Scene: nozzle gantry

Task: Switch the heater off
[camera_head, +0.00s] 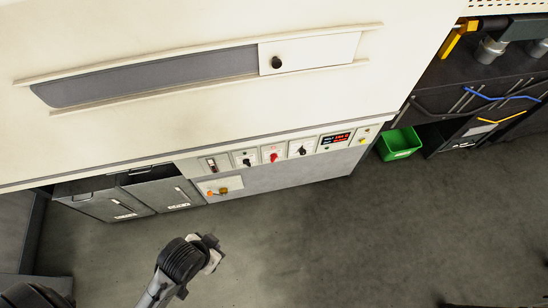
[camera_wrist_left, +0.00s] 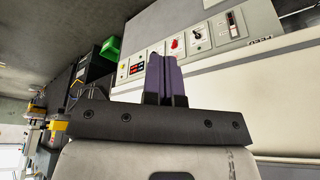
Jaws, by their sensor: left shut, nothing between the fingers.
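A control strip runs along the front edge of the cream machine in the head view. From left to right it has a slotted switch (camera_head: 211,164), a dark knob (camera_head: 246,161), a red knob (camera_head: 273,157), a black knob (camera_head: 302,151), a red-lit display (camera_head: 336,139) and a small yellow control (camera_head: 363,133). The labels are too small to read, so I cannot tell which is the heater's. My left gripper (camera_head: 211,246) is below the strip, apart from it. In the wrist view its purple fingers (camera_wrist_left: 165,78) are shut and empty, covering part of the strip. The red knob (camera_wrist_left: 176,44) shows beside them. My right gripper is out of view.
A lower plate with an orange-and-yellow control (camera_head: 218,190) sits under the strip. Grey drawers (camera_head: 140,192) stand left of it. A green bin (camera_head: 399,144) and a dark tool bench (camera_head: 450,85) are to the right. The grey floor (camera_head: 330,240) in front is clear.

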